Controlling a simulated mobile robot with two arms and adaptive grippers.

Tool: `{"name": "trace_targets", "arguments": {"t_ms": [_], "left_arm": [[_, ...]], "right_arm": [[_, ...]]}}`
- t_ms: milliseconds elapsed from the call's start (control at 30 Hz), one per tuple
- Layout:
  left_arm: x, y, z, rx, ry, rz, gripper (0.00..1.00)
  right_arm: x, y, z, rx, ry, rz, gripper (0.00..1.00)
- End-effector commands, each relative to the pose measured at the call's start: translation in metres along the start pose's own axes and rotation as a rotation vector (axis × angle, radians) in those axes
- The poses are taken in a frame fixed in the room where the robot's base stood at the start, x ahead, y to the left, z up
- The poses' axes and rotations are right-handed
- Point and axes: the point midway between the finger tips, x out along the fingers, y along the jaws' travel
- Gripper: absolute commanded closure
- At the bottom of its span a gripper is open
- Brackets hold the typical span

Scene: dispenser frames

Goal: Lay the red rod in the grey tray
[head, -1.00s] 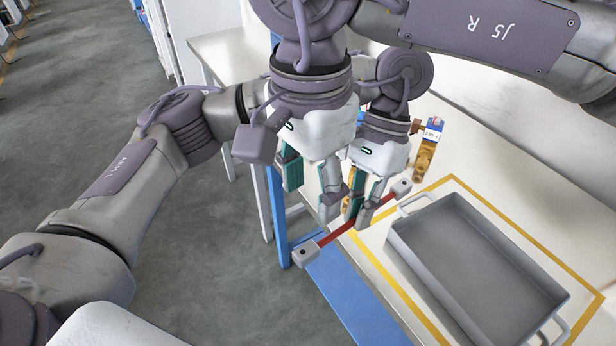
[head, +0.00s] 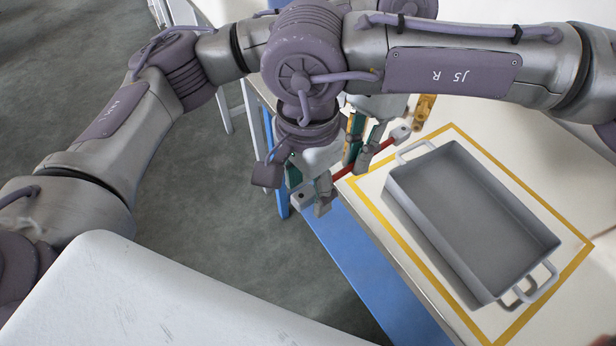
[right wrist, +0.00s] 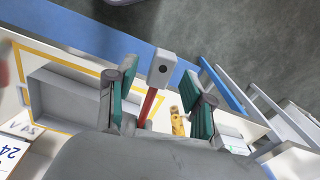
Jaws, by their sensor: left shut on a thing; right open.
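The red rod (head: 346,172) has a grey block at each end; it also shows in the right wrist view (right wrist: 149,106). My left gripper (head: 359,158) is shut on the rod toward its far end and holds it beside the tray. My right gripper (head: 309,192) is open at the near end, partly covering the end block in the head view. In the right wrist view, the rod and its end block (right wrist: 163,68) show between the spread fingers of my right gripper (right wrist: 160,92). The grey tray (head: 470,215) is empty, right of the rod.
The tray stands inside a yellow outline (head: 577,262) on the pale table, with a handle at each end. A brass-coloured part (head: 424,108) is beyond the rod. A blue strip (head: 362,268) runs along the table's front. My right arm crosses the top of the head view.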

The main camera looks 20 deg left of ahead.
Motion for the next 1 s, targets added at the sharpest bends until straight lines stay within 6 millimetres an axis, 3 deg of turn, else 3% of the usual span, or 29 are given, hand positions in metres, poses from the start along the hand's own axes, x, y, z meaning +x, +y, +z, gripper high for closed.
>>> {"name": "trace_targets", "arguments": {"t_ms": [67, 400, 467, 500, 667, 1000], "left_arm": [[-0.0002, 0.0, 0.0001, 0.0, 0.0, 0.0, 1.0], [-0.0002, 0.0002, 0.0, 0.0, 0.0, 0.0, 1.0], [-0.0002, 0.0003, 0.0, 0.0, 0.0, 0.001, 1.0], [-0.0002, 0.0003, 0.0, 0.0, 0.0, 0.001, 0.85], [-0.0001, 0.0004, 0.0, 0.001, 0.0, 0.001, 0.61], [-0.004, 0.0001, -0.0001, 0.0, 0.001, -0.001, 0.61]], "right_arm": [[-0.0001, 0.0, 0.0002, 0.0, 0.0, 0.0, 0.48], [-0.0005, -0.0003, 0.0001, -0.001, 0.0, -0.001, 1.0], [-0.0006, -0.0004, 0.0001, -0.001, 0.0, -0.001, 1.0], [-0.0008, -0.0005, 0.0, -0.001, 0.0, -0.002, 1.0], [-0.0009, -0.0004, 0.0, -0.001, 0.0, -0.002, 1.0], [-0.0008, -0.0002, 0.0, -0.001, 0.0, -0.001, 1.0]]}}
